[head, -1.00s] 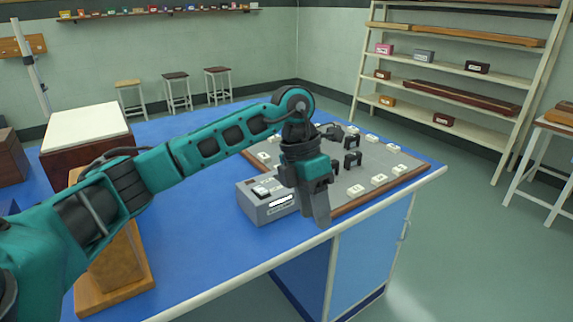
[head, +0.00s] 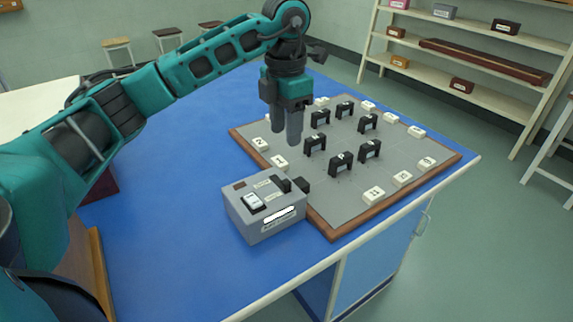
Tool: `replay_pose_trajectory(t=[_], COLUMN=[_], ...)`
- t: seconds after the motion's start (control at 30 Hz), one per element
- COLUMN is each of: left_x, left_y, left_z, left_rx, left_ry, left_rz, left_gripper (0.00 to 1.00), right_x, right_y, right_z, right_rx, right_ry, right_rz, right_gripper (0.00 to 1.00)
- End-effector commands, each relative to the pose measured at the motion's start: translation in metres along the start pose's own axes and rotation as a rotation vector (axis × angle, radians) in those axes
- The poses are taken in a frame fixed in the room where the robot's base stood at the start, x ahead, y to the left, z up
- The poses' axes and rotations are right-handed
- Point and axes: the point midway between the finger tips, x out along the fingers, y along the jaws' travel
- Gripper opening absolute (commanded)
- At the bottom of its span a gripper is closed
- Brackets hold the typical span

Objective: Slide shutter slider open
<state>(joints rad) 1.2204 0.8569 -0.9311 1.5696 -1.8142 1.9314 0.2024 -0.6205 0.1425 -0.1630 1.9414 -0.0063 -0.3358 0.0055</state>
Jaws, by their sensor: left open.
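A grey box (head: 238,217) stands on the blue bench at the board's near left corner. On its top are a white switch (head: 254,202) and a black sliding piece (head: 297,184) toward its right end, probably the shutter slider; the small labels are too blurred to read. My left gripper (head: 286,138) points down, open and empty, above and behind the box, apart from it. Its two fingers show side by side. The slider is in clear view. My right gripper is not in view.
A grey board (head: 345,195) with a wooden rim holds several black arch-shaped blocks (head: 340,164) and white labelled tiles (head: 374,194). The blue bench top (head: 180,260) is free left of the box. Shelves (head: 440,70) stand well behind.

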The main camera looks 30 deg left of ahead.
Motion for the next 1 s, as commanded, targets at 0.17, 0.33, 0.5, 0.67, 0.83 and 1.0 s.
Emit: replay_pose_trajectory(t=[0.17, 0.33, 0.5, 0.67, 0.83, 1.0], left_x=[0.014, 0.046, 0.082, 0.109, 0.125, 0.129], left_y=[0.0, 0.0, -0.001, -0.001, 0.0, 0.0], left_z=[0.0, -0.001, -0.001, -0.001, -0.001, 0.0], left_rx=[-0.001, 0.0, 0.001, 0.0, 0.0, 0.001], left_ry=[0.002, 0.004, 0.005, 0.003, 0.002, -0.001], left_rz=[0.0, -0.001, -0.002, -0.002, 0.0, 0.0], left_gripper=[0.47, 0.47, 0.47, 0.47, 0.47, 0.47], right_x=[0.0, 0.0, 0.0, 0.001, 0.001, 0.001], right_y=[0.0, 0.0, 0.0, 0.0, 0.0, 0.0], right_z=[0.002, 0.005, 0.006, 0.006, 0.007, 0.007], right_rx=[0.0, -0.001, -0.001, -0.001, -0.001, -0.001], right_ry=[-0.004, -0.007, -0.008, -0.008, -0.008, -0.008], right_rz=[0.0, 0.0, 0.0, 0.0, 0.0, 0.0], right_gripper=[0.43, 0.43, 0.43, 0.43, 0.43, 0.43])
